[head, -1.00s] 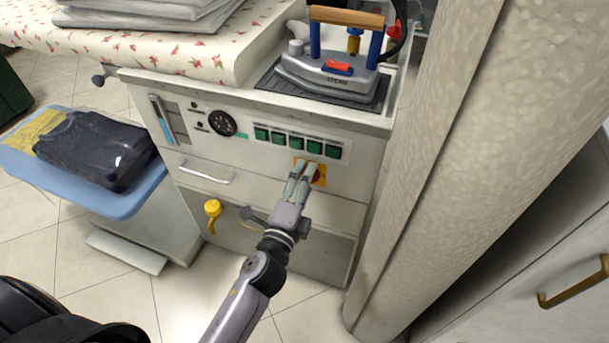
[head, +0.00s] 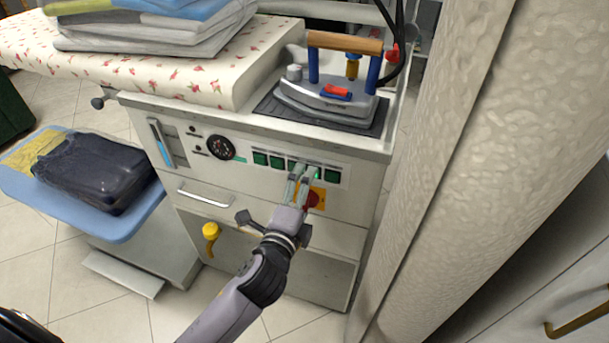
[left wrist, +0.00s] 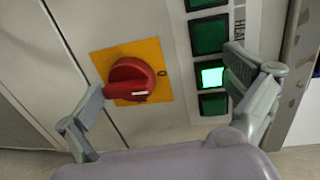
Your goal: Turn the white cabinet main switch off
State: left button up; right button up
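The white cabinet (head: 250,205) has a red rotary main switch (head: 314,198) on a yellow plate at the right of its front panel. In the left wrist view the red switch (left wrist: 131,79) sits on the yellow plate (left wrist: 105,60), with a white mark on its grip and a small dark mark beside it. My left gripper (head: 302,170) is open at the panel, just left of and above the switch in the head view. In the left wrist view its fingers (left wrist: 168,105) are wide apart, the left one close to the knob; contact is unclear. My right gripper is not in view.
Green buttons (head: 260,158) run in a row above the switch; one button (left wrist: 212,77) is lit. An iron (head: 330,95) rests on top of the cabinet. A drawer handle (head: 205,197) and yellow valve (head: 211,232) are lower left. A beige column (head: 450,150) stands close on the right.

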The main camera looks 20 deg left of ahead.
pick_arm(q)
jog(key=shift+s+r, duration=0.15)
jog(key=shift+r, duration=0.55)
jog(key=shift+c, duration=0.2)
jog(key=shift+s, duration=0.2)
jog(key=shift+c, duration=0.6)
jog(key=shift+s+f, duration=0.2)
jog(key=shift+s, duration=0.25)
jog(key=shift+c, duration=1.2)
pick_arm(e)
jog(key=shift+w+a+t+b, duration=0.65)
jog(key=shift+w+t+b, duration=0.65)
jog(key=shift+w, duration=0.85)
pick_arm(q)
jog(key=s, duration=1.9)
jog(key=shift+a+f+p, duration=0.2)
jog(key=shift+a+p, duration=0.1)
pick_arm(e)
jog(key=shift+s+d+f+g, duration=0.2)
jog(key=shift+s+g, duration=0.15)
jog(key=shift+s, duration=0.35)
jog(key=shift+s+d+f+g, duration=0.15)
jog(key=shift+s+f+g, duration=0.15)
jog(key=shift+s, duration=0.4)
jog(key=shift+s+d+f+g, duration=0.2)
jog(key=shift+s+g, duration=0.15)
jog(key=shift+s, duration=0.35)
